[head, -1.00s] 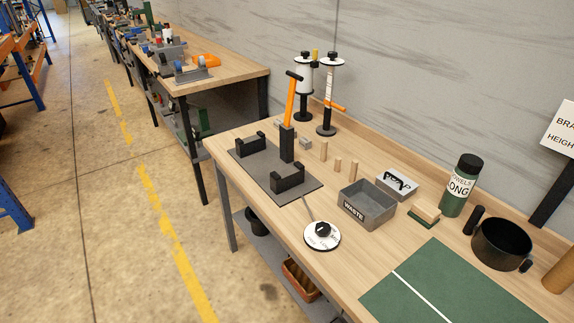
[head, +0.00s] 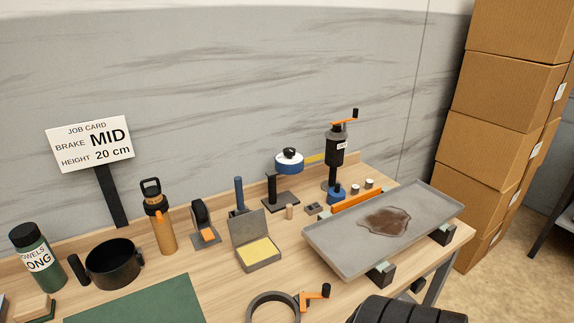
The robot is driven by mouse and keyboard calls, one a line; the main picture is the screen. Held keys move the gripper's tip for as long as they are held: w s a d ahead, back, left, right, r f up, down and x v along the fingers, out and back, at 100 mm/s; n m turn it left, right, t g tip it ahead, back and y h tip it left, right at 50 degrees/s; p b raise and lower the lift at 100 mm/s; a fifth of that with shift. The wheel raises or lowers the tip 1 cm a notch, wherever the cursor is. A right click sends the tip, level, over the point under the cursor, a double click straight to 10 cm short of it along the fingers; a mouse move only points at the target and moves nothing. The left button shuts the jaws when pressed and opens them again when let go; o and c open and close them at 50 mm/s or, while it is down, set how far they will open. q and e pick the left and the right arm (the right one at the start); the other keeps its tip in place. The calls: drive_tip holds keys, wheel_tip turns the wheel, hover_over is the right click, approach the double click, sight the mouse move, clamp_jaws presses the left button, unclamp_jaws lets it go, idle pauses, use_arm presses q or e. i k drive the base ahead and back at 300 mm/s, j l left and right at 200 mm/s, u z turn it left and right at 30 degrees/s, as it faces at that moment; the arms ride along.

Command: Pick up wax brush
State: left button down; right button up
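No item is labelled as the wax brush. A light wooden block with a dark green underside (head: 35,308) lies at the lower left edge of the head view, partly cut off, and is brush-like. An upright blue handle (head: 239,193) stands on a dark base behind an open grey box with a yellow pad (head: 258,250). I cannot tell whether either is the wax brush.
A tilted grey tray (head: 345,258) with a brown stain rests on black supports at the right. A black pot (head: 113,264), orange bottle (head: 160,228) and green canister (head: 37,260) stand left. Cardboard boxes (head: 507,100) are stacked beyond the bench.

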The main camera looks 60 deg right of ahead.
sight(242, 208)
drive_tip(key=z, duration=1.5)
drive_tip(key=u, duration=0.25)
